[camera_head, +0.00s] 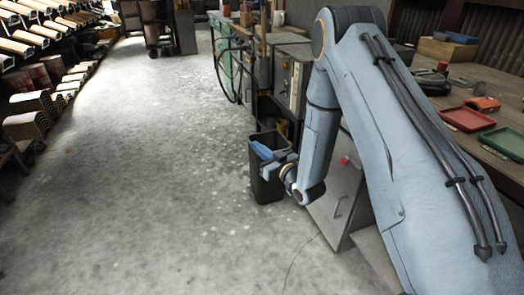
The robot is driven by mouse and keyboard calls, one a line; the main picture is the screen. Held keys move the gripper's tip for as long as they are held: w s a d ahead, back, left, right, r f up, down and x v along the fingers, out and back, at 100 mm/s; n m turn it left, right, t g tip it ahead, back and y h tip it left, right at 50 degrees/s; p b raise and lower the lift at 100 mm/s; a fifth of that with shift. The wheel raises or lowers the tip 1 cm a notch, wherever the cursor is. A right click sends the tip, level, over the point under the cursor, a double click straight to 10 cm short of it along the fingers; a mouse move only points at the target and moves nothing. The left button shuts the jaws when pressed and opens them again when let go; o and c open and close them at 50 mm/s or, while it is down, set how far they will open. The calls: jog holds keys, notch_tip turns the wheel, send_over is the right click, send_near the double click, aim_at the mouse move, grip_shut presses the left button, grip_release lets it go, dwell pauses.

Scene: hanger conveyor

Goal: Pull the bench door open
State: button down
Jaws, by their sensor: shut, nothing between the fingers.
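The bench door (343,192) is a grey metal panel low under the workbench, right of centre, with a small dark handle (338,207) on its face. My arm crosses in front and hides part of its left and upper area. I cannot tell whether the door is fully closed or slightly ajar. My gripper (263,151), blue and grey, is to the left of the door and handle, apart from them. It shows in front of the upper part of a black bin. It is shut, with nothing seen in it.
The black bin (267,187) stands on the floor left of the door. A grey machine cabinet (291,82) is behind it. The workbench (455,95) at right holds a red tray (466,119) and a green tray (506,142). The concrete floor (150,190) at left is clear.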

jog(key=x, duration=0.9)
dwell(1.4)
